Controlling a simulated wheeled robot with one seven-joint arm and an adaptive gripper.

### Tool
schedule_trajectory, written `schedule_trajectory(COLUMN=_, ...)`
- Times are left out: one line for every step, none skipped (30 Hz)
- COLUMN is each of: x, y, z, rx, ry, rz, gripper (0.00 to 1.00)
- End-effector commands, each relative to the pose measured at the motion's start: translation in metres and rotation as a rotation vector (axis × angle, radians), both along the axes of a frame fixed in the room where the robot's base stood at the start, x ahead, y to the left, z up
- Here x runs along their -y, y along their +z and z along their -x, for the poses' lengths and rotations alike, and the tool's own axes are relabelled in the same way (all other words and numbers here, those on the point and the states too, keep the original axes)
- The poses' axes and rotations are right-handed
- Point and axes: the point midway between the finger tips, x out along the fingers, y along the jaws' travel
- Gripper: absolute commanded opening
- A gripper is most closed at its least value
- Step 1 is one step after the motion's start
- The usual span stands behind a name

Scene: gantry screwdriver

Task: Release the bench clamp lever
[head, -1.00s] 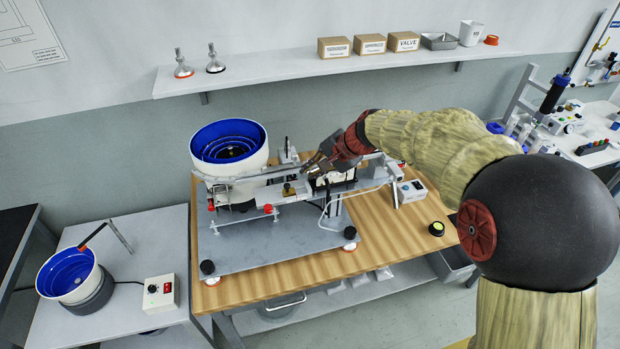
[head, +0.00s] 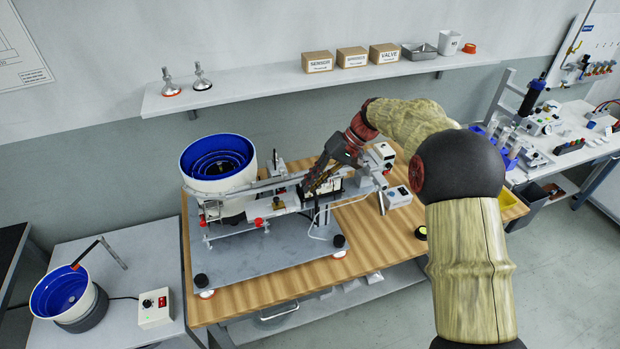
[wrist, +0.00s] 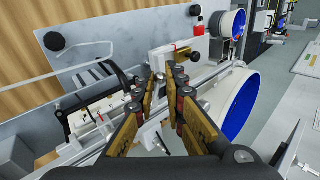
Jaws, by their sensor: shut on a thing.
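My gripper (head: 308,192) reaches down over the screwdriver fixture on the wooden bench, right of the blue-and-white bowl feeder (head: 217,164). In the wrist view my gripper (wrist: 162,82) shows its two brown-padded fingers with a narrow gap between them. They are shut on a thin grey part, which looks like the bench clamp lever (wrist: 158,76); the fingers hide most of it. A curved black part (wrist: 118,74) sits just left of the fingers and a white block stands beyond them. The lever's full shape and angle cannot be told.
The fixture's grey base plate (head: 265,255) has black knobs at its corners. A long metal rail crosses the fixture close to my fingers.

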Motion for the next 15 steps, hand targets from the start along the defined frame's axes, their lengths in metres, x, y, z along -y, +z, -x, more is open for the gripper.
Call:
schedule_trajectory(x=0.0008, y=0.0024, z=-0.0014, rx=0.0, ry=0.021, rz=-0.001, gripper=0.0)
schedule_trajectory(x=0.0014, y=0.0022, z=-0.0015, rx=0.0, ry=0.033, rz=0.0, gripper=0.0)
schedule_trajectory(x=0.002, y=0.002, z=-0.0017, rx=0.001, ry=0.048, rz=0.0, gripper=0.0)
schedule_trajectory(x=0.0024, y=0.0019, z=-0.0017, rx=0.0, ry=0.058, rz=0.0, gripper=0.0)
schedule_trajectory(x=0.0027, y=0.0016, z=-0.0018, rx=0.0, ry=0.066, rz=0.0, gripper=0.0)
schedule_trajectory(x=0.003, y=0.0015, z=-0.002, rx=0.0, ry=0.076, rz=0.0, gripper=0.0)
schedule_trajectory(x=0.0032, y=0.0014, z=-0.0023, rx=0.002, ry=0.083, rz=0.0, gripper=0.0)
schedule_trajectory(x=0.0035, y=0.0014, z=-0.0024, rx=0.002, ry=0.088, rz=0.0, gripper=0.0)
schedule_trajectory(x=0.0036, y=0.0013, z=-0.0025, rx=0.002, ry=0.094, rz=0.0, gripper=0.0)
schedule_trajectory(x=0.0037, y=0.0013, z=-0.0025, rx=0.002, ry=0.098, rz=0.0, gripper=0.0)
schedule_trajectory(x=0.0038, y=0.0011, z=-0.0025, rx=0.002, ry=0.101, rz=0.0, gripper=0.0)
schedule_trajectory(x=0.0039, y=0.001, z=-0.0025, rx=0.002, ry=0.103, rz=0.0, gripper=0.0)
schedule_trajectory(x=0.004, y=0.0008, z=-0.0025, rx=0.002, ry=0.104, rz=0.0, gripper=0.0)
schedule_trajectory(x=0.004, y=0.0007, z=-0.0024, rx=0.002, ry=0.106, rz=0.0, gripper=0.0)
schedule_trajectory(x=0.004, y=0.0006, z=-0.0024, rx=0.001, ry=0.106, rz=0.0, gripper=0.0)
